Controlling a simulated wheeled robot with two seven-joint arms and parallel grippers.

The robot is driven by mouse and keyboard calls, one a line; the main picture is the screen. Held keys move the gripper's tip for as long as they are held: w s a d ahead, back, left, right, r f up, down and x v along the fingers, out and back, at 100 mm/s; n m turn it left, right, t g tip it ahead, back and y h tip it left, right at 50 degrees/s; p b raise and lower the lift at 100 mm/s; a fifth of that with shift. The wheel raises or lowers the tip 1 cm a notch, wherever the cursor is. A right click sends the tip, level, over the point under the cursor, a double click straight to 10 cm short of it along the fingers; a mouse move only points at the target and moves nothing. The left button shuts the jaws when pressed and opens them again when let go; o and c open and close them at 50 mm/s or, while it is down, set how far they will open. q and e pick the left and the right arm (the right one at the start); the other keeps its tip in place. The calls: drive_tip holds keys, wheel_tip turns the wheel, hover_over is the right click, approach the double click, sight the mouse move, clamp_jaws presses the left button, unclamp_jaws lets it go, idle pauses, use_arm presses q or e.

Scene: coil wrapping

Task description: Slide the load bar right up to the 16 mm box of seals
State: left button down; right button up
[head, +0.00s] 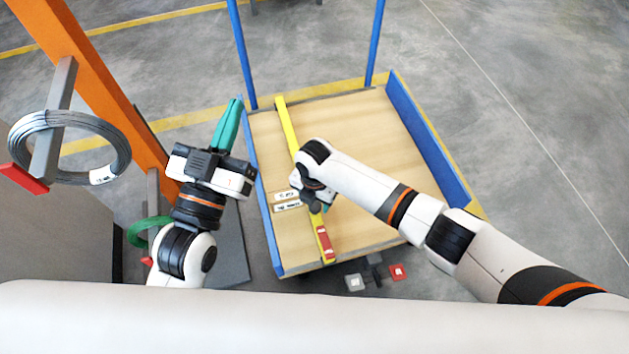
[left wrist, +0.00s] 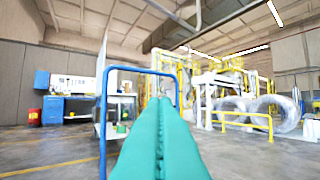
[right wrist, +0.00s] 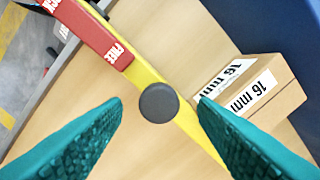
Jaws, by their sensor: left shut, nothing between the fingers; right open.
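The load bar (head: 289,125) is a long yellow bar lying across the wooden cart deck, with a red block lettered FREE (right wrist: 95,35) near one end and a round dark knob (right wrist: 158,103). The cardboard box of seals (right wrist: 262,78), labelled 16 mm, sits beside the bar, and its labels show in the head view (head: 287,207). My finger hides part of the space between bar and box, so I cannot tell if they touch. My right gripper (right wrist: 159,99) is open over the bar, its fingers on either side of the knob. My left gripper (head: 237,102) is shut and empty, left of the cart.
The cart has blue side walls (head: 425,140) and blue posts (head: 243,55). The deck right of the bar (head: 385,125) is bare, apart from my arm above it. A wire coil (head: 68,120) hangs by an orange column (head: 85,75) at left.

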wheel_tip(320, 180, up, 5)
drive_tip(key=shift+f+p, duration=0.1)
drive_tip(key=shift+p, duration=0.8)
use_arm(q)
drive_tip(key=s+a+f+g+y+p, duration=0.1)
drive_tip(key=s+f+g, duration=0.1)
drive_tip(key=f+g, duration=0.3)
drive_tip(key=s+a+f+g+y+p, duration=0.1)
drive_tip(key=s+a+f+g+y, duration=0.1)
drive_tip(key=f+g, duration=0.3)
drive_tip(key=shift+a+f+g, duration=0.15)
drive_tip(key=shift+f+g, duration=0.25)
drive_tip(key=shift+f, duration=1.6)
use_arm(e)
drive_tip(key=shift+r, duration=2.6)
